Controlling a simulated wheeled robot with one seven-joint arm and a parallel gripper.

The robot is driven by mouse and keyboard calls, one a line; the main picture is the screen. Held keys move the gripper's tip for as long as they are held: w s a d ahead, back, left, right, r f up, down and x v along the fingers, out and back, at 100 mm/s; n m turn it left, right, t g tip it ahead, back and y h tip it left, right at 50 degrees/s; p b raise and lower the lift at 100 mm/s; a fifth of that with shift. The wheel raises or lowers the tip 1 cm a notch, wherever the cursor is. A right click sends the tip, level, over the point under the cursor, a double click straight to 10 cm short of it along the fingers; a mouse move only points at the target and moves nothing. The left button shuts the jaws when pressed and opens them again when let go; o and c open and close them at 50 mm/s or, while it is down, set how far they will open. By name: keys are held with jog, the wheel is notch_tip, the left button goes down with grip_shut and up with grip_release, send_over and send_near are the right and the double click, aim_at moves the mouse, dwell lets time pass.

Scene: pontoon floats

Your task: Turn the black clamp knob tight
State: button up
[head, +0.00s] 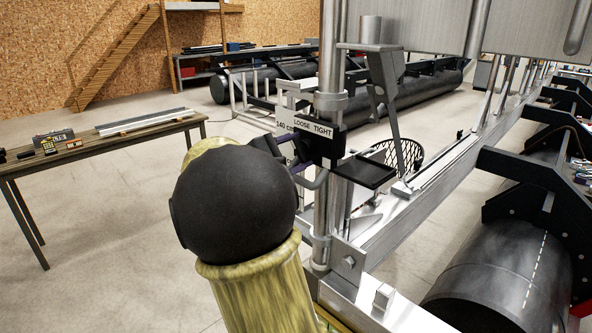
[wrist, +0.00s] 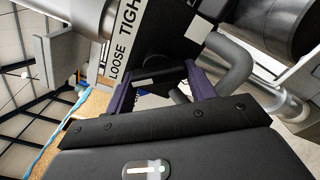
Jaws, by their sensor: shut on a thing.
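The black clamp knob (wrist: 160,74) is between my gripper's purple fingers in the wrist view, with a short pale bar on its face. My gripper (head: 303,153) is shut on it; in the head view my dark wrist hides most of the knob. The fingers also show in the wrist view (wrist: 163,82). The black clamp (head: 328,142) sits on an upright metal post. Its white label (head: 312,128) reads LOOSE on the left and TIGHT on the right. I cannot tell which word the knob points to.
A small black tray (head: 365,172) sticks out right of the post (head: 332,60). A silver frame rail (head: 440,160) and a dark pontoon float (head: 500,280) lie to the right. A wooden table (head: 100,145) stands at the left, with open floor between.

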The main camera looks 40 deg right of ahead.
jog(key=m+b, duration=0.1)
jog(key=b, duration=0.2)
jog(key=m+b, duration=0.2)
jog(key=b, duration=0.1)
jog(key=m+b, duration=0.2)
jog(key=b, duration=0.1)
jog(key=shift+f+b, duration=0.25)
jog(key=shift+b, duration=0.15)
jog(key=m+b, duration=0.2)
jog(key=b, duration=0.2)
jog(key=m+b, duration=0.3)
jog(key=b, duration=0.1)
jog(key=shift+w+r, duration=0.1)
jog(key=shift+r, duration=0.1)
jog(key=m+b, duration=0.4)
jog(key=b, duration=0.1)
jog(key=shift+r+b, duration=0.2)
jog(key=shift+b, duration=0.15)
jog(key=shift+r+m+b, duration=0.2)
jog(key=shift+m+b, duration=0.5)
jog(key=shift+m, duration=0.2)
jog(key=shift+r+m+b, duration=0.15)
jog(key=shift+m+b, duration=0.55)
jog(key=shift+m, duration=0.2)
jog(key=shift+r, duration=0.1)
jog(key=o, duration=1)
